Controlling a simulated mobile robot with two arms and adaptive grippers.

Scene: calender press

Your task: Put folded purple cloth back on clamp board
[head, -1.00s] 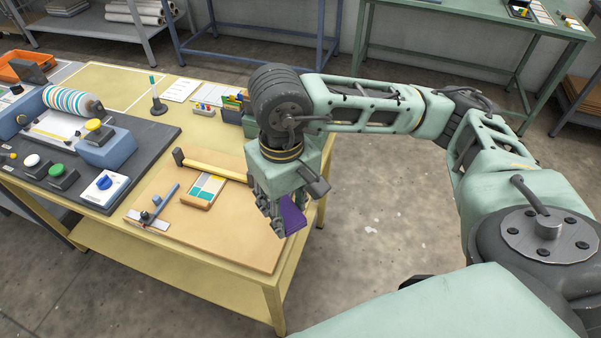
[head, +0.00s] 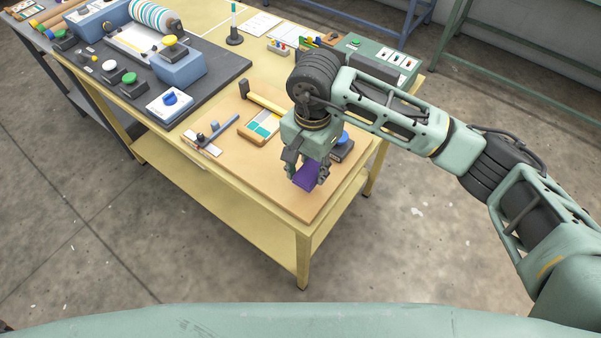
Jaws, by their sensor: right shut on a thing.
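The folded purple cloth (head: 306,178) is in my right gripper (head: 306,181), whose fingers are shut on it. The gripper points down over the right part of the tan clamp board (head: 235,165), near its front right edge. I cannot tell whether the cloth touches the board. The board lies on the yellow table and carries a yellow bar with a dark end block (head: 268,104), a small tray of coloured swatches (head: 259,127) and a ruler with a blue rod (head: 203,143). My left gripper is not in view.
The calender press with its striped roller (head: 155,15) and buttons stands on a dark base at the left. A dark block with a blue knob (head: 342,148) is just right of my gripper. A green control box (head: 380,60) stands behind my arm. The board's front is clear.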

